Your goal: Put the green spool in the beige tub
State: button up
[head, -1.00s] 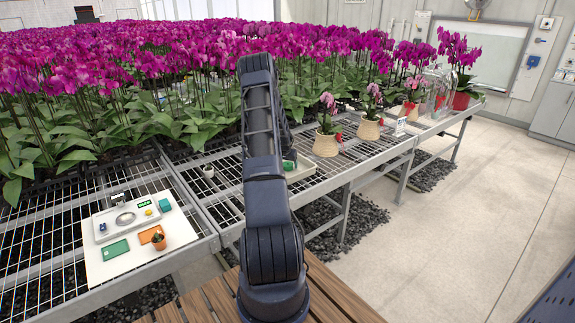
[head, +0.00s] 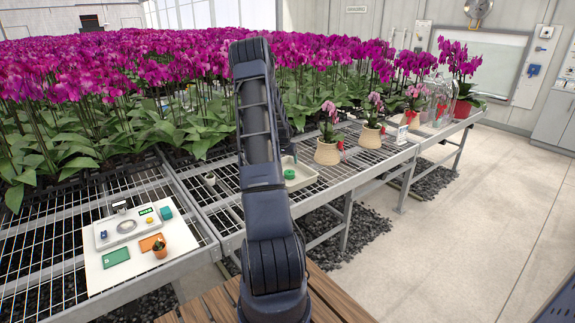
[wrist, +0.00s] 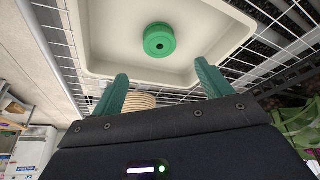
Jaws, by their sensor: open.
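The green spool (wrist: 159,40) lies inside the shallow beige tub (wrist: 103,40), on its floor, with its round hub face toward the wrist camera. In the head view the spool (head: 289,174) shows in the tub (head: 305,178), just right of my arm. My gripper (wrist: 162,76) is open, with its two green fingers apart and nothing between them. The fingers are near the tub's rim, and the spool is clear of them. In the head view my arm hides part of the tub, and the gripper is mostly hidden.
The tub stands on a wire-mesh bench. Wrapped potted orchids (head: 328,150) stand to its right and dense orchids behind. A small white pot (head: 210,179) is to the left.

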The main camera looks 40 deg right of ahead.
jog(key=s+a+r+n+t+y, duration=0.1)
jog(key=s+a+r+n, duration=0.3)
jog(key=a+r, duration=1.1)
jog(key=s+a+r+n+t+y, duration=0.15)
jog(key=s+a+r, duration=0.35)
jog(key=a+r, duration=0.95)
jog(key=s+a+r+n+y, duration=0.1)
jog(key=s+a+r+n, duration=0.25)
jog(key=s+a, duration=1)
jog(key=s+a+n, duration=0.1)
jog(key=s+a, duration=0.3)
jog(key=s, duration=0.3)
jog(key=s+a+n, duration=0.1)
jog(key=s+a, duration=0.2)
jog(key=s, duration=0.5)
jog(key=shift+a, duration=0.4)
jog(key=shift+f+g, duration=0.1)
jog(key=shift+g, duration=0.15)
